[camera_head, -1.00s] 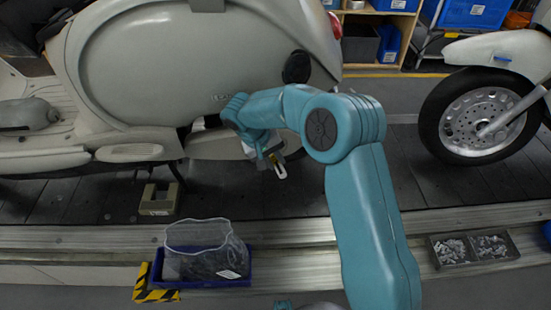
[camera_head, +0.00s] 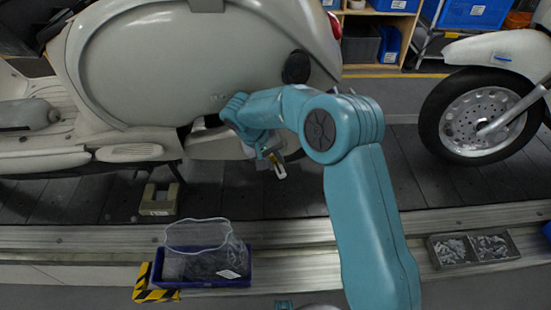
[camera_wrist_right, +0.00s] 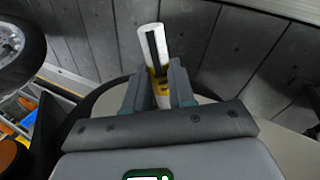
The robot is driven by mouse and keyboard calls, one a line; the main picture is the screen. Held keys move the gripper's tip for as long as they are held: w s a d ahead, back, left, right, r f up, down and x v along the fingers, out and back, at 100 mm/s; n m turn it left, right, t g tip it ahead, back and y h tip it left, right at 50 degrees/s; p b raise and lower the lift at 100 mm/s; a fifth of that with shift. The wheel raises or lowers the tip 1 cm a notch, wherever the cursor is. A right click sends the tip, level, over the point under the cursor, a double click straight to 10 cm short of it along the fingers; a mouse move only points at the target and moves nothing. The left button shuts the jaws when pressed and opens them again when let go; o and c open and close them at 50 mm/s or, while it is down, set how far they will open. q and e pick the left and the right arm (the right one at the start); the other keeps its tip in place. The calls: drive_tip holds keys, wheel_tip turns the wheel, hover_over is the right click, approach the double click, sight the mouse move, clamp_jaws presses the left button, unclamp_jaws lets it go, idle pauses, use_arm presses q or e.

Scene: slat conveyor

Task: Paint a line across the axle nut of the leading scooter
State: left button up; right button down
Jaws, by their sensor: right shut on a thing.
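My right gripper (camera_head: 270,158) is shut on a white paint marker (camera_head: 279,172), low beside the rear of the large beige scooter (camera_head: 190,60) at the left. In the right wrist view the marker (camera_wrist_right: 153,45), white with a dark stripe and a yellow band, stands between the gripper's fingers (camera_wrist_right: 158,90), its far end free. My right arm hides most of the beige scooter's rear wheel, and I cannot see its axle nut. A second scooter's front wheel (camera_head: 480,118) stands at the right.
The dark slat conveyor (camera_head: 300,195) carries both scooters. In front are a blue tray (camera_head: 205,283) with a clear bag and a parts tray (camera_head: 473,250) of small hardware. A shelf (camera_head: 395,30) with bins stands behind.

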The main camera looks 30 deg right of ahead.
drive_tip(key=s+a+b, duration=0.1)
drive_tip(key=s+a, duration=0.1)
drive_tip(key=s+a+b, duration=0.1)
drive_tip(key=s+b, duration=0.1)
drive_tip(key=shift+s+a+f, duration=0.1)
drive_tip(key=shift+a+f, duration=0.1)
drive_tip(key=shift+a, duration=0.15)
idle(0.3)
